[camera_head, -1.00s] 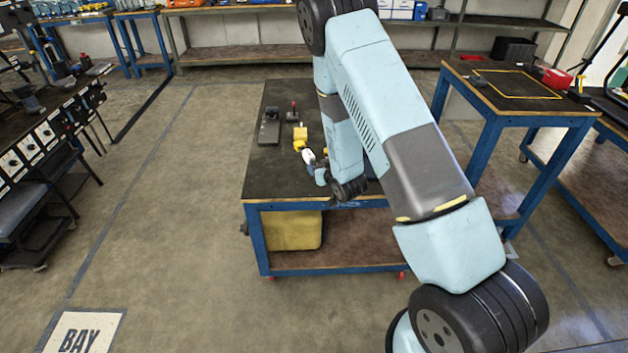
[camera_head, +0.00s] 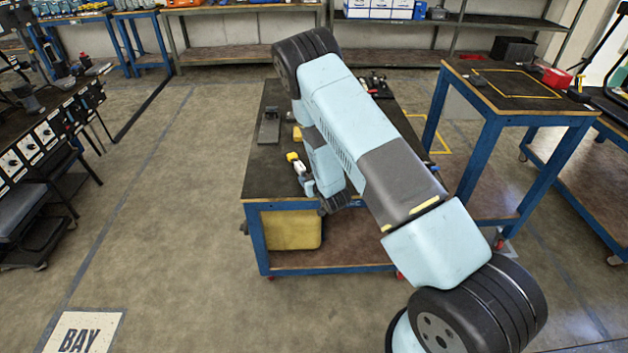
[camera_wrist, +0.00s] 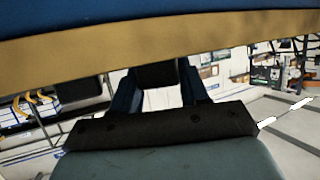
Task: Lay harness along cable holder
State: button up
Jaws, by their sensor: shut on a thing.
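In the head view my gripper (camera_head: 299,168) is low over the near left part of the dark-topped workbench (camera_head: 262,180), partly hidden by my arm. A small yellow piece (camera_head: 293,157) shows at its tip. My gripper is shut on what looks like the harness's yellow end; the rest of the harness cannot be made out. A flat dark grey fixture (camera_head: 269,128), possibly the cable holder, lies on the bench's left side. An orange-yellow block (camera_head: 297,133) is beside my arm. In the wrist view my gripper's fingers (camera_wrist: 157,88) show; the held thing is not clear there.
A yellow container (camera_head: 291,231) stands on the bench's lower shelf. A taller blue-legged table (camera_head: 508,85) is at the right, with a red box (camera_head: 557,79) on it. Open floor lies left of the bench. A blue and tan band (camera_wrist: 160,30) crosses the top of the wrist view.

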jog(key=o, duration=1.1)
jog(key=shift+o, duration=0.2)
jog(key=shift+s, duration=0.1)
